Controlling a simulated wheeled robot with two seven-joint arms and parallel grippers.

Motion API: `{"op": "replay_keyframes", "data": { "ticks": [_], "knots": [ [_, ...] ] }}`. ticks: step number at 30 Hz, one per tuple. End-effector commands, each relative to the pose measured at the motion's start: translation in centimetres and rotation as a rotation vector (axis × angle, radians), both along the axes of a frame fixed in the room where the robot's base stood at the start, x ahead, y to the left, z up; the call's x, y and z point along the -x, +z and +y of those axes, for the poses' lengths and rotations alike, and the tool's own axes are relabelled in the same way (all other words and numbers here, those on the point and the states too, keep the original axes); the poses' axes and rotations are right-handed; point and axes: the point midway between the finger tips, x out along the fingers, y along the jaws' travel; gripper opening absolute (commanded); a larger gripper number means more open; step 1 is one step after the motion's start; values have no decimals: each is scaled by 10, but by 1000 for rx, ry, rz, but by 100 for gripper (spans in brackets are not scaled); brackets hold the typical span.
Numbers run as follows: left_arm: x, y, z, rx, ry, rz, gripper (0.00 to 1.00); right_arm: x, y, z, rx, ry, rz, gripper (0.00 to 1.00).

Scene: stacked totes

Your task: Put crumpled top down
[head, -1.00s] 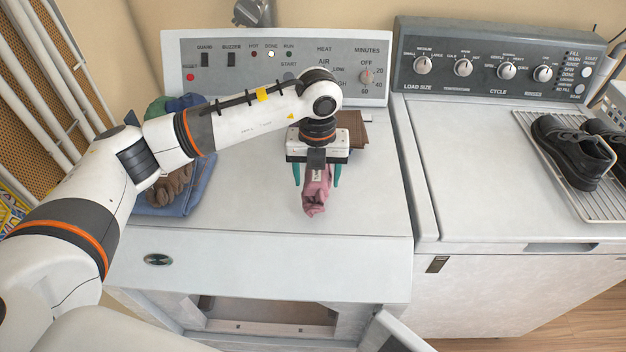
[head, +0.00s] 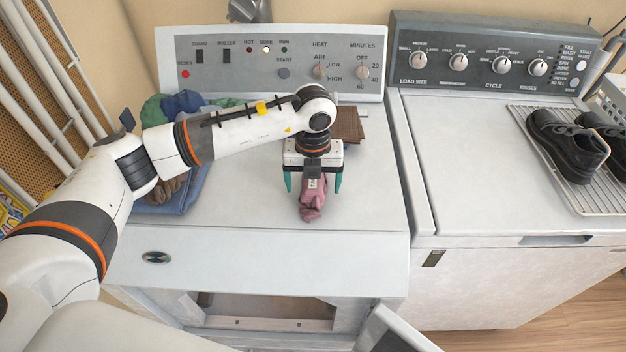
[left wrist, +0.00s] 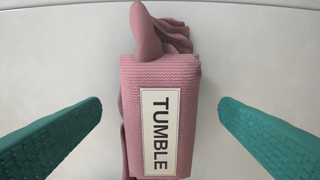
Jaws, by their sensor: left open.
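The crumpled top (head: 312,207) is a pink bundle on the white top of the left machine, near its front edge. In the left wrist view the top (left wrist: 185,75) shows a flat pink face with a white label reading TUMBLE and loose folds behind it. My left gripper (head: 313,188) points down over the top. Its teal fingers are open, one on each side of the top; in the left wrist view (left wrist: 160,115) there is a gap between each finger and the cloth. Part of the top is hidden under the gripper in the head view. My right gripper is not in view.
A brown folded item (head: 347,125) lies behind the gripper. Blue, green and brown cloths (head: 180,195) lie at the left, partly behind my arm. Black shoes (head: 565,145) stand on a rack on the right machine. The white surface right of the gripper is clear.

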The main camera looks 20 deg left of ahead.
Motion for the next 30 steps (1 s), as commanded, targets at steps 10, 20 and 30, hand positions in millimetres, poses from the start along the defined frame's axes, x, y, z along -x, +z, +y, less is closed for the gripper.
{"op": "replay_keyframes", "data": {
  "ticks": [10,20,30],
  "knots": [
    [-1,44,0,2,0,-7,85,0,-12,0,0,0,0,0],
    [-1,108,0,0,0,-3,85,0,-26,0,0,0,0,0],
    [0,123,0,0,0,0,85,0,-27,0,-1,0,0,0]
  ]
}}
